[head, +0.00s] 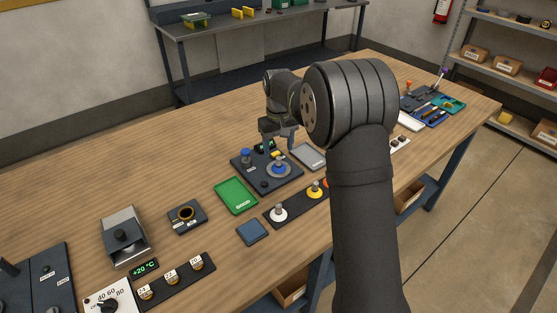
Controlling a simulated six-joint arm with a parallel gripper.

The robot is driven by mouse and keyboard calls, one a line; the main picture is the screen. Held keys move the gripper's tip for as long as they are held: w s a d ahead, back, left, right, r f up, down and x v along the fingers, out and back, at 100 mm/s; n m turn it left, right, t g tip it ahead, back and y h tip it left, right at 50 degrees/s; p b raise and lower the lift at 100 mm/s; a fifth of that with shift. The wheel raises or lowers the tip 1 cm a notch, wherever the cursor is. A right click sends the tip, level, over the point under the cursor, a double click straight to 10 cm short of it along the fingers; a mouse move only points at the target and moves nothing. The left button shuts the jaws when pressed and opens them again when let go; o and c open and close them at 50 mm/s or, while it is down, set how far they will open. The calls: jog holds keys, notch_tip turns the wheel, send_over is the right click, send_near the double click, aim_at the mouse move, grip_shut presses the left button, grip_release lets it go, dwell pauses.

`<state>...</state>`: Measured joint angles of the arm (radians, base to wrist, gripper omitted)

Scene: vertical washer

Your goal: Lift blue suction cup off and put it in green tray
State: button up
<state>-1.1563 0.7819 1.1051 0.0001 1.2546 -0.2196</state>
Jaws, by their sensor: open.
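The dark washer board (292,184) lies on the wooden bench near the middle of the head view. A blue suction cup (279,169) sits on a round grey disc on this board. The green tray (236,196) lies flat just left of the board and looks empty. My gripper (279,147) is open, pointing down above the board, a little above and behind the blue cup in the picture. I see nothing between its fingers. The exact gap to the cup cannot be told from this one view.
A blue-topped knob (246,154) stands on the board's left side. A grey tray (309,156) lies to its right. A dark strip holding white (278,213) and yellow (315,189) cups lies in front. A blue pad (252,232) is nearby. My arm hides part of the right side.

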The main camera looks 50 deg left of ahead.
aim_at(279, 158)
notch_tip(279, 158, down, 6)
jog(key=shift+f, duration=0.1)
dwell(0.4)
jog(key=c, duration=1.1)
jog(key=shift+r, duration=0.45)
grip_shut()
jog(key=shift+r, duration=1.6)
